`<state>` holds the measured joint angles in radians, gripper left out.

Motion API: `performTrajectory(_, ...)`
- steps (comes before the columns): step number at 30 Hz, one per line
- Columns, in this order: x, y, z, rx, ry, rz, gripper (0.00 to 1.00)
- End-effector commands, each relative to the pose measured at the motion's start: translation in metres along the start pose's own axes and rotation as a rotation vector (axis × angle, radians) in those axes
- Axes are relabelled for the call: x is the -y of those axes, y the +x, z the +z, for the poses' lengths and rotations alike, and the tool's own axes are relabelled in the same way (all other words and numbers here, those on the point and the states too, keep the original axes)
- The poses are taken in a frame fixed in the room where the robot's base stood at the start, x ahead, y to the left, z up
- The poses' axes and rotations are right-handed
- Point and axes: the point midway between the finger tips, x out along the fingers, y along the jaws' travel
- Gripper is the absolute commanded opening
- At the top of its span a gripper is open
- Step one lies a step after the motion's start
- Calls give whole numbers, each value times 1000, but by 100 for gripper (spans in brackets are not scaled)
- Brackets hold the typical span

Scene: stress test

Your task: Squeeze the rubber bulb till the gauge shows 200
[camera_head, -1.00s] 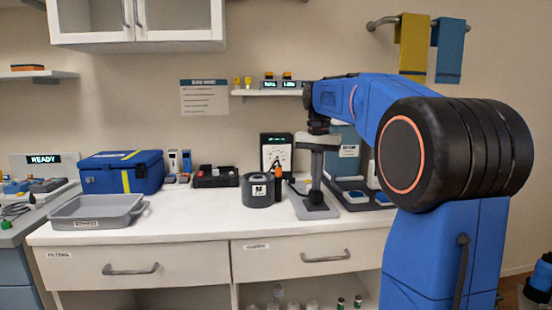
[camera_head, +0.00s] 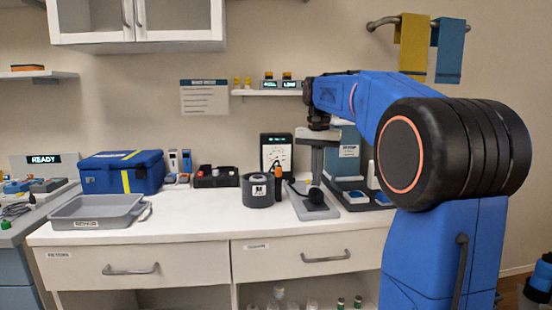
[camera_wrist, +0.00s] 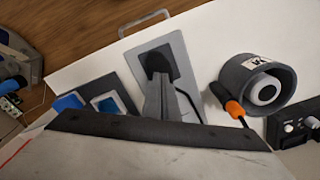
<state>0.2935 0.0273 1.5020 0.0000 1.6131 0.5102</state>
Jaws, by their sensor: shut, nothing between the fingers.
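The gauge (camera_head: 277,152) stands at the back of the counter, a white dial in a black case. Its needle is too small to read. A dark rounded thing, seemingly the rubber bulb (camera_head: 315,196), lies on a grey plate (camera_head: 326,212). In the wrist view the plate (camera_wrist: 180,48) shows with a dark shape (camera_wrist: 160,60) at the fingertips, partly hidden by them. My gripper (camera_head: 317,184) points down over the plate with its fingers together and empty. It also shows in the wrist view (camera_wrist: 158,80). Whether the tips touch the bulb I cannot tell.
Left of the plate stand a grey cuff roll marked M (camera_head: 257,192) and an orange-tipped tool (camera_head: 278,184). A blue bag (camera_head: 121,172) and grey tray (camera_head: 95,212) are further left. A teal-backed stand (camera_head: 349,165) is close on the right. The front counter is clear.

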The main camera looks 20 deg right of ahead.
Motion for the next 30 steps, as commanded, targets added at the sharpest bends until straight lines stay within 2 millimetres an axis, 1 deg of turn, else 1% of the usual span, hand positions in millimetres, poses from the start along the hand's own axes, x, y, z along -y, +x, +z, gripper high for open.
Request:
performTrajectory(11, 0, 0, 0, 0, 0, 0, 0)
performTrajectory(26, 0, 23, 0, 0, 0, 0, 0)
performTrajectory(30, 0, 21, 0, -1, 0, 0, 0)
